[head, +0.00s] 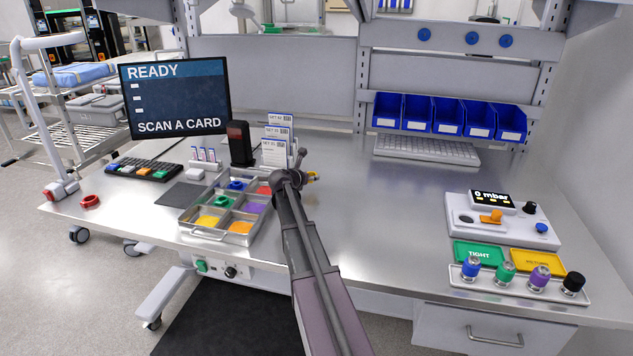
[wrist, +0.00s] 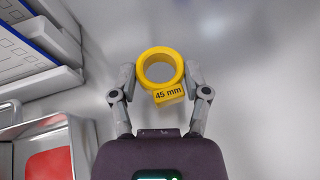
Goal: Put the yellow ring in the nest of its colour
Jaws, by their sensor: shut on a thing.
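The yellow ring (wrist: 159,86) has a tab marked "45 mm". My gripper (wrist: 160,76) is shut on it, one finger on each side, and holds it over bare grey metal. In the head view a bit of yellow (head: 313,177) shows beside my gripper (head: 305,178), mostly hidden by my arm. The sorting tray (head: 208,237) is left of my arm, with coloured nests. The yellow nest (head: 207,221) is its front left compartment and looks free of any ring. A blue ring (head: 236,184) appears to lie in the blue nest.
Card holders (head: 276,150) and a dark upright device (head: 239,144) stand behind the tray. A red ring (head: 90,201) lies at the table's left end. The tray's red nest (wrist: 45,165) shows at the wrist view's lower left.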

